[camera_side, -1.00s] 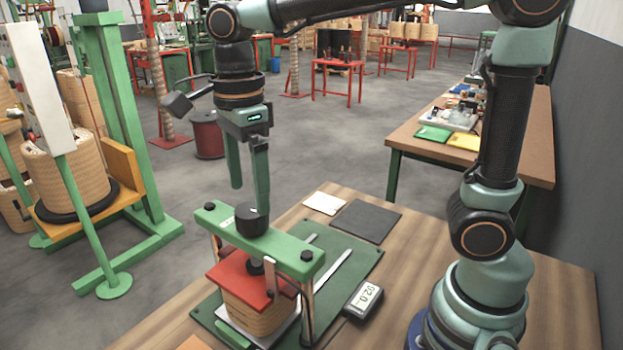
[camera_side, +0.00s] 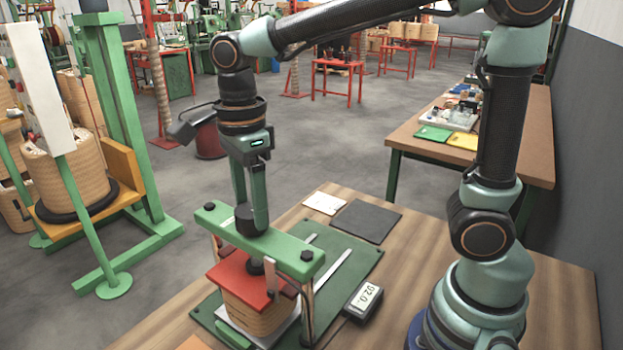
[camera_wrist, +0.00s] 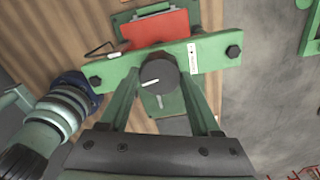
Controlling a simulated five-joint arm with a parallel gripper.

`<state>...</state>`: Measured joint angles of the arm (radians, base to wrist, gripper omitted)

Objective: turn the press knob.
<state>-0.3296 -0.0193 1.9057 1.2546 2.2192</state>
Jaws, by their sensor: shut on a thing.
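The press knob (camera_side: 245,221) is a dark round cap on top of the press's green crossbar (camera_side: 287,250). In the wrist view the knob (camera_wrist: 159,74) shows a white mark pointing left. My gripper (camera_side: 250,217) is down at the knob, with one finger on each side, shut on it. In the wrist view the fingers of my gripper (camera_wrist: 160,80) flank the knob. Below the crossbar, a red plate (camera_side: 235,281) lies on a tan wound coil (camera_side: 258,318). The far side of the knob is partly hidden by a finger.
The press stands on a green base mat (camera_side: 355,262) on a wooden table (camera_side: 470,320). A dark pad (camera_side: 366,221) and a white card (camera_side: 324,203) lie behind. A green coil stand (camera_side: 120,130) is at left.

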